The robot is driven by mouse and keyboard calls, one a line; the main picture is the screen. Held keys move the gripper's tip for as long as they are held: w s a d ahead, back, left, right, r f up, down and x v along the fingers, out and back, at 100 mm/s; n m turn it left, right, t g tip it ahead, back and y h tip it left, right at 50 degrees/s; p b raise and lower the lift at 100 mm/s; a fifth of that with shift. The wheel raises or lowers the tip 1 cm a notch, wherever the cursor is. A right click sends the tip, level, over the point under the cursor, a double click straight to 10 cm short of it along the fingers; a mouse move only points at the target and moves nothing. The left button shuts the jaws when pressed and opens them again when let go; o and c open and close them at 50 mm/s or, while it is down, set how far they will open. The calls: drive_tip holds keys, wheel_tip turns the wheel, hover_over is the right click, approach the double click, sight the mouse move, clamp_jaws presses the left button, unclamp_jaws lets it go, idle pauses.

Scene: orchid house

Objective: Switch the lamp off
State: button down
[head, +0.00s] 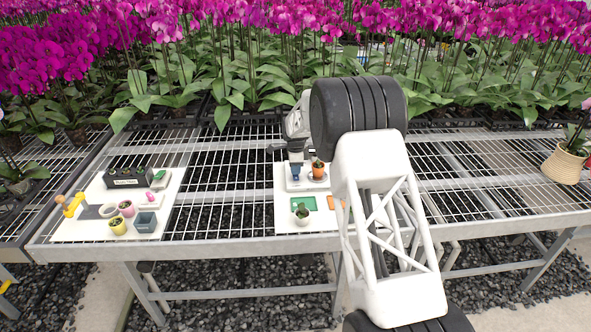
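I cannot pick out a lamp or its switch for sure. A small yellow upright object (74,205) with a tan rounded part (59,199) stands at the left edge of the left white board; it is too small to tell if it is the lamp. My gripper (295,158) points down over the back of the right white board (285,218), far to the right of the yellow object. My own arm partly covers it. Its fingers are too small to tell whether they are open or shut.
The left white board (75,230) holds a black tray (128,172), small pots and a blue-grey square pot (145,222). The right board holds a small potted cactus (301,213), a terracotta pot (318,170) and a green tray. Bare mesh bench (222,200) lies between. Orchids crowd behind.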

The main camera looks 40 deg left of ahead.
drive_tip(key=shift+r, duration=0.1)
idle(0.3)
drive_tip(key=shift+r, duration=0.55)
drive_tip(key=shift+r, duration=0.1)
drive_tip(key=shift+r, duration=0.15)
wheel_tip(320, 180, up, 13)
drive_tip(key=w+a, duration=0.2)
drive_tip(key=shift+r, duration=0.2)
idle(0.5)
idle(0.5)
